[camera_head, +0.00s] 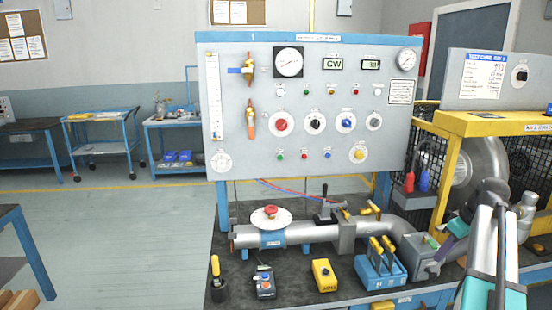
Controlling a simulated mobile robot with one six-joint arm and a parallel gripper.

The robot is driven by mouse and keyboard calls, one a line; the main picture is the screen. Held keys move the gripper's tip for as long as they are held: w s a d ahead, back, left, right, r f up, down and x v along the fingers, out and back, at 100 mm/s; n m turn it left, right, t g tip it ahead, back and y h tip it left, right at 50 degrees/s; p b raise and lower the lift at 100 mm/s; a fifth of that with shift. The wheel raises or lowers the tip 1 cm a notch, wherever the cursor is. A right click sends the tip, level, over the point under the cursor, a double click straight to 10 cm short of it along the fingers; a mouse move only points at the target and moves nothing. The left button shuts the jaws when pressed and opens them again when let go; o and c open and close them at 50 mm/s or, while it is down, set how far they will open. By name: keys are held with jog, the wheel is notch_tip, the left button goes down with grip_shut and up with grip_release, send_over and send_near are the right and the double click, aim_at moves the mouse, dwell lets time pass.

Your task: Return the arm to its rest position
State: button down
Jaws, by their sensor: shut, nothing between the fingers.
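My arm (492,255) rises at the lower right, white and grey with teal bands, in front of the yellow-framed machine. A small purple and teal end piece, which looks like my gripper (447,239), slants down to the left beside the arm. It is small and partly hidden by the arm. It looks shut with nothing held. It overlaps the grey box at the pipe's end in the picture; whether they touch I cannot tell.
The bench (240,288) carries a pipe (315,232) with a red-knobbed valve (271,213), a yellow box (324,275) and a blue block with yellow levers (380,266). A control panel (240,130) stands behind. The yellow-framed machine (480,124) is close on the right. Open floor (120,230) lies left.

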jog(key=s+a+f+m+g, duration=0.1)
jog(key=a+f, duration=0.6)
jog(key=f, duration=0.4)
jog(key=s+a+f+m+g, duration=0.1)
jog(key=s+a+f+g, duration=0.1)
jog(key=a+f, duration=0.75)
jog(key=s+a+f+m+g, duration=0.1)
jog(key=a+f, duration=0.5)
jog(key=f, duration=0.7)
jog(key=s+a+f+g, duration=0.1)
jog(key=s+a+f, duration=0.4)
jog(key=s+f, duration=0.2)
jog(key=s+a+f+m+g+h, duration=0.1)
jog(key=s+a+f, duration=0.4)
jog(key=s, duration=0.6)
jog(key=s+a+f+g+h, duration=0.1)
jog(key=s+a+f, duration=0.4)
jog(key=s+f, duration=0.5)
jog(key=shift+a+g, duration=0.3)
jog(key=shift+g, duration=0.5)
jog(key=shift+w+a+r, duration=0.1)
